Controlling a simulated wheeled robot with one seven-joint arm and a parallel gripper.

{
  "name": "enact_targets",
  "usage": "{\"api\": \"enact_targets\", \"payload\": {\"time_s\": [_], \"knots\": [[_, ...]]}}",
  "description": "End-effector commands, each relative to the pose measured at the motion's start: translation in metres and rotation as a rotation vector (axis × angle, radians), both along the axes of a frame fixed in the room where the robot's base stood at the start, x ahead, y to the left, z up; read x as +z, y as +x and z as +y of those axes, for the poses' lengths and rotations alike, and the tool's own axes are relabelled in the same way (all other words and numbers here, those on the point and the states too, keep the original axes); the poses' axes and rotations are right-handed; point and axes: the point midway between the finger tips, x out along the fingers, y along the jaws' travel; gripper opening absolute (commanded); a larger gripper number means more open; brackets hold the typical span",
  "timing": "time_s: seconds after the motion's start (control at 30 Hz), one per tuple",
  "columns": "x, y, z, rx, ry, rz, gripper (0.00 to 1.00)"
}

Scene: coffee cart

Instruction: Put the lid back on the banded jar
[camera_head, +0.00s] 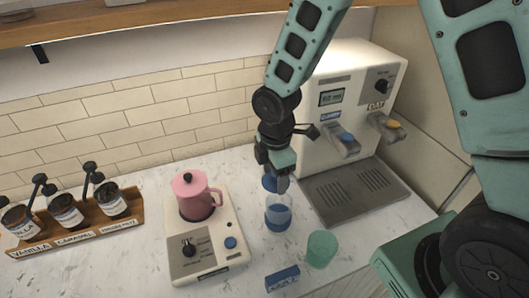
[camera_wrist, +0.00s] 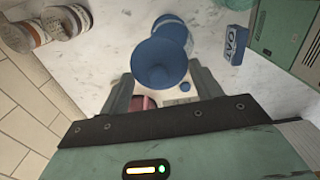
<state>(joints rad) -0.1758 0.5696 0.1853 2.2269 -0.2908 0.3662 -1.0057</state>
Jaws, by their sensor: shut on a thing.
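The banded jar (camera_head: 279,217) is clear with a blue band and stands upright on the marble counter, right of the hot plate. My gripper (camera_head: 276,180) is above it, pointing down, and is shut on the blue lid (camera_head: 269,184). In the wrist view the round lid (camera_wrist: 156,64) sits between the two fingers, with blue of the jar (camera_wrist: 172,28) just beyond it. The lid appears slightly above and left of the jar's mouth in the head view. Whether it touches the rim I cannot tell.
A green cup (camera_head: 321,249) stands close right of the jar, and a blue carton (camera_head: 283,279) is in front. A hot plate (camera_head: 206,258) with a pink pot (camera_head: 196,196) is left. A coffee machine (camera_head: 345,98) stands behind right. A syrup rack (camera_head: 84,225) is far left.

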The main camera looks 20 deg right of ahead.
Motion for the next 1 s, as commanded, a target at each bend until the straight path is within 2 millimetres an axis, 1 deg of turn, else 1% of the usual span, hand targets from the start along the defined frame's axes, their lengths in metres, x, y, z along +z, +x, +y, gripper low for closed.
{"api": "enact_targets", "payload": {"time_s": [0.03, 0.1, 0.2, 0.37, 0.57, 1.0], "knots": [[0.010, -0.008, -0.001, 0.010, 0.000, 0.003, 0.42], [0.013, -0.015, -0.002, 0.020, 0.001, 0.002, 0.42], [0.014, -0.020, -0.003, 0.028, 0.002, 0.002, 0.42], [0.009, -0.021, -0.003, 0.030, 0.003, 0.000, 0.42], [-0.005, -0.021, -0.003, 0.030, 0.003, 0.001, 0.42], [-0.044, -0.021, -0.003, 0.029, 0.003, 0.002, 0.42]]}}
